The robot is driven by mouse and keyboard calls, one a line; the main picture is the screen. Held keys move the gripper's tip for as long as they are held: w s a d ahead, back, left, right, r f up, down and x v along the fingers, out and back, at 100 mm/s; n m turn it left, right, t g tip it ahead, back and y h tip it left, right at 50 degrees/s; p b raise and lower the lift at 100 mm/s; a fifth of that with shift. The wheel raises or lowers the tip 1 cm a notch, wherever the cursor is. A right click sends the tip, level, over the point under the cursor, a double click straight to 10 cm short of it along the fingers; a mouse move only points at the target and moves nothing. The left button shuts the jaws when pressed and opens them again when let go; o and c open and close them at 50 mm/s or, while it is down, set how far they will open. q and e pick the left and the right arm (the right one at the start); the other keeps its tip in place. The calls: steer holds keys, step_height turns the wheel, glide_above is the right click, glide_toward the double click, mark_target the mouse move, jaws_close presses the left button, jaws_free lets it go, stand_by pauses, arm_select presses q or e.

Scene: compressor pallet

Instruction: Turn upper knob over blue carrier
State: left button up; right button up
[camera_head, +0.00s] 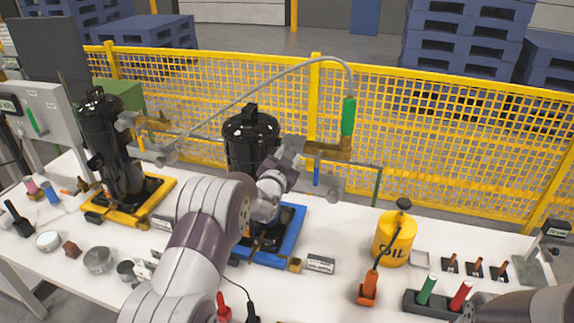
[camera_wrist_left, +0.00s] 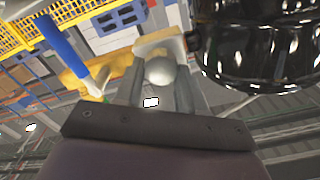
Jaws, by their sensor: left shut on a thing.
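The blue carrier (camera_head: 292,232) stands on the white table and holds a black compressor (camera_head: 250,133). My left arm reaches across the front of it. My left gripper (camera_head: 292,152) is beside the compressor's upper right side, close to a brass fitting (camera_head: 328,151). In the head view the gripper hides the knob. The black compressor (camera_wrist_left: 262,45) fills the upper right of the wrist view. My right gripper is not in view.
A second black compressor (camera_head: 100,130) stands in a yellow carrier (camera_head: 155,197) to the left. A hose with a green handle (camera_head: 348,116) hangs beside the brass fitting. A yellow oil can (camera_head: 394,240) stands at right. A yellow mesh fence (camera_head: 450,140) runs behind the table.

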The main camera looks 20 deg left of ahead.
arm_select(q)
steer(key=m+b, duration=0.3)
steer(key=b, duration=0.1)
steer(key=m+b, duration=0.3)
steer(key=b, duration=0.1)
steer(key=f+m+b, duration=0.1)
steer(key=m+b, duration=0.2)
steer(key=b, duration=0.1)
steer(key=shift+d+b, duration=0.1)
steer(key=shift+b, duration=0.2)
steer(key=m+b, duration=1.2)
steer(key=b, duration=0.1)
steer(key=shift+m+b, duration=0.35)
steer(key=shift+m, duration=0.05)
steer(key=m+b, duration=0.1)
steer(key=m, duration=0.4)
steer(key=m+b, duration=0.1)
steer(key=m, duration=0.4)
steer(key=m+b, duration=0.1)
steer(key=m, duration=0.4)
steer(key=shift+a+r, duration=0.2)
steer(key=shift+a, duration=0.1)
steer(key=shift+m, duration=0.3)
